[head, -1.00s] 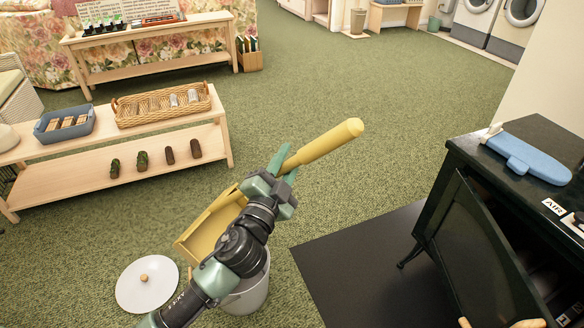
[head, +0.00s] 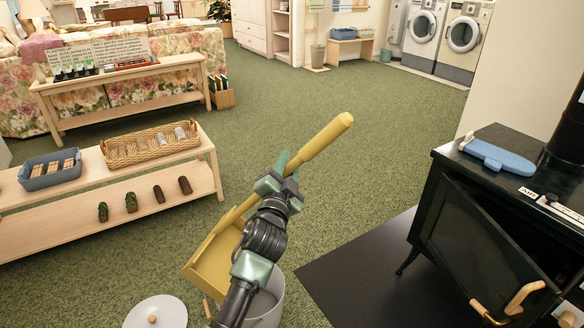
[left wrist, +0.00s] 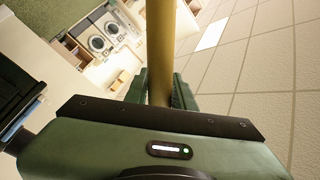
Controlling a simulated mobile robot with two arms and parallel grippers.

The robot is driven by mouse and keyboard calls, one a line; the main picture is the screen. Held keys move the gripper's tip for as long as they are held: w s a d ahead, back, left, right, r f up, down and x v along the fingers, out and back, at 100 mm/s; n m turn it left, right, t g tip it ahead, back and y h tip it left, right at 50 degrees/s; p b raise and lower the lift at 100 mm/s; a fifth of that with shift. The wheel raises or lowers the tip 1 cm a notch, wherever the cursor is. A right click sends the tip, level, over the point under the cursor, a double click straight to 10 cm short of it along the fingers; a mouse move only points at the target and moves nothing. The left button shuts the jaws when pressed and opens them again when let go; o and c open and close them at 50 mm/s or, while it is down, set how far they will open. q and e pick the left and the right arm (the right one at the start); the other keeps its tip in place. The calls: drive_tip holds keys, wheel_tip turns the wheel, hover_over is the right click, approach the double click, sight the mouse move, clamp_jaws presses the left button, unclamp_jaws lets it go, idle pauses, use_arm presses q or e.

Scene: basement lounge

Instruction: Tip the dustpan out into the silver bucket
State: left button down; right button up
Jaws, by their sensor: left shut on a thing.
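A yellow dustpan (head: 213,262) with a long yellow handle hangs tilted, pan end low at the left and handle end up at the right. My left gripper (head: 282,176) is shut on its handle, which also shows between the fingers in the left wrist view (left wrist: 161,55). The silver bucket (head: 266,304) stands on the carpet below, partly hidden behind my left arm. The pan is above and to the left of the bucket's opening. I cannot tell whether anything lies in the pan. My right gripper is not in view.
A white round lid (head: 172,314) lies left of the bucket. A black stove (head: 455,215) with its door open stands at the right on a dark mat (head: 350,270). A low wooden bench (head: 80,222) holds a wicker basket (head: 125,158) and a blue bin (head: 38,184).

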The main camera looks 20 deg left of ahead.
use_arm(q)
drive_tip(key=a+f+n+g, duration=0.2)
drive_tip(key=a+n, duration=0.7)
drive_tip(key=a, duration=3)
drive_tip(key=shift+t+y, duration=0.3)
drive_tip(key=shift+y, duration=0.1)
drive_tip(key=r+p, duration=0.2)
drive_tip(key=p, duration=0.1)
drive_tip(key=r+p, duration=0.1)
drive_tip(key=r, duration=0.1)
drive_tip(key=shift+w+d+r+p, duration=0.1)
drive_tip(key=shift+w+d+p, duration=0.1)
drive_tip(key=shift+w+p, duration=0.2)
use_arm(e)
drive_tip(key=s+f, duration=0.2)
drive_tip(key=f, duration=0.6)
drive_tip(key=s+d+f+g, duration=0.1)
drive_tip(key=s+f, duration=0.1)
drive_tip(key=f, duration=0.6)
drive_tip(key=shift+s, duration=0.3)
